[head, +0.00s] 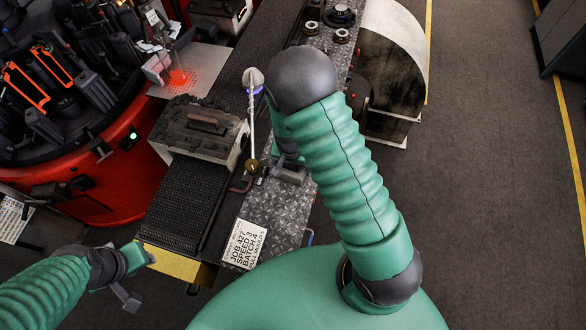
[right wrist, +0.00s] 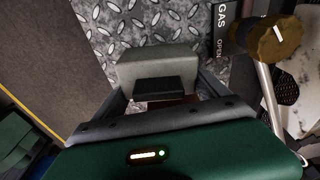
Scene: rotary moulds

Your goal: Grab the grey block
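The grey block (right wrist: 158,62) lies on the diamond-patterned metal plate (right wrist: 170,20) in the right wrist view. The fingers of my right gripper (right wrist: 164,88) are spread on either side of its near part. I cannot tell whether they touch it. A small dark piece shows in front of the block between the fingers. In the head view my right gripper (head: 288,170) is low over the plate, partly covered by my arm, and the block cannot be made out there. My left gripper (head: 138,279) is at the lower left, fingers apart and empty.
A white lever with a brass-coloured end (head: 252,165) stands left of my right gripper; this end (right wrist: 265,38) is at the right in the wrist view. A dark-topped mould box (head: 200,125) and a job card (head: 245,243) are nearby. A red rotary machine (head: 120,175) fills the left.

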